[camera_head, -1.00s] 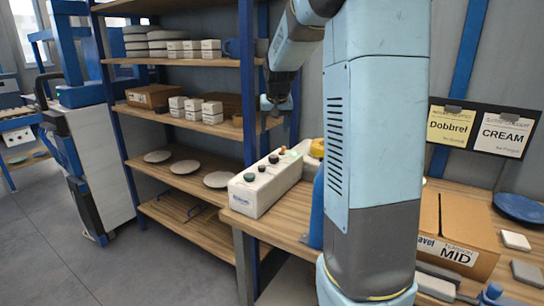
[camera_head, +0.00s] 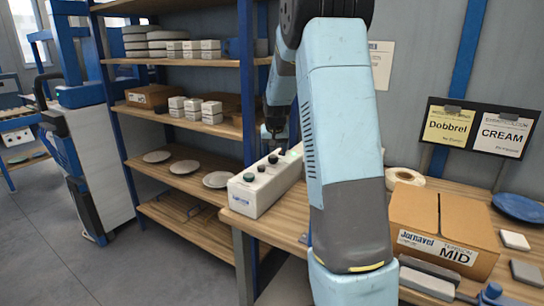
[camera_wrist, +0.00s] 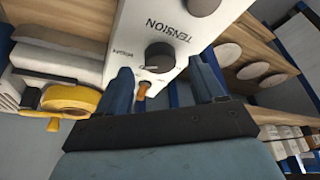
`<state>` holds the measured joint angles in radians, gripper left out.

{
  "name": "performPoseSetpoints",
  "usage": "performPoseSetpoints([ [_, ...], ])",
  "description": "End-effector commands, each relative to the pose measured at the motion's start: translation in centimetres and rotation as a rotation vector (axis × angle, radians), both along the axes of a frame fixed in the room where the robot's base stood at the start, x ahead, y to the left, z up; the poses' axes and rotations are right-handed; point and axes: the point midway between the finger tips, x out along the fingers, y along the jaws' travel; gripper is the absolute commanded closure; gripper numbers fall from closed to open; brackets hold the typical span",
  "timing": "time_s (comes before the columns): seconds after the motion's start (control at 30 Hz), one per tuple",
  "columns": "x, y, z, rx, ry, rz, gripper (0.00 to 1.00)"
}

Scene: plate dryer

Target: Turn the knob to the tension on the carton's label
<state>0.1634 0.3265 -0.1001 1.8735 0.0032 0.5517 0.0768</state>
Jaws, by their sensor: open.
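The carton (camera_head: 420,213) sits on the bench at right, its label (camera_head: 440,247) reading "TENSION MID". The white control box (camera_head: 253,197) stands at the bench's left end. In the wrist view, the round black knob (camera_wrist: 159,55) sits on the control box (camera_wrist: 130,20) beside the printed word TENSION, upside down in this view. A smaller word, apparently HIGH, is left of it. A light mark shows on the knob, its exact setting unclear. My gripper (camera_wrist: 163,82) is open, its two blue fingers apart near the knob, not clearly touching it. The gripper (camera_head: 275,130) hangs above the box.
An orange knob or lamp (camera_wrist: 142,91) shows between my fingers. A yellow tape dispenser (camera_wrist: 70,101) is beside the box in the wrist view. Shelves with plates (camera_head: 215,179) stand behind at left.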

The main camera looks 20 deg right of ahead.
Motion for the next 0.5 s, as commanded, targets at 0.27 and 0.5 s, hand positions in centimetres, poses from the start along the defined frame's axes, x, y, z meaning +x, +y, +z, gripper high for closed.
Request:
performPoseSetpoints([
  [0.27, 0.9, -0.3, -2.3, 0.001, 0.001, -0.001, 0.32],
  [0.5, 1.0, -0.4, -2.6, 0.0, 0.0, 0.0, 0.32],
])
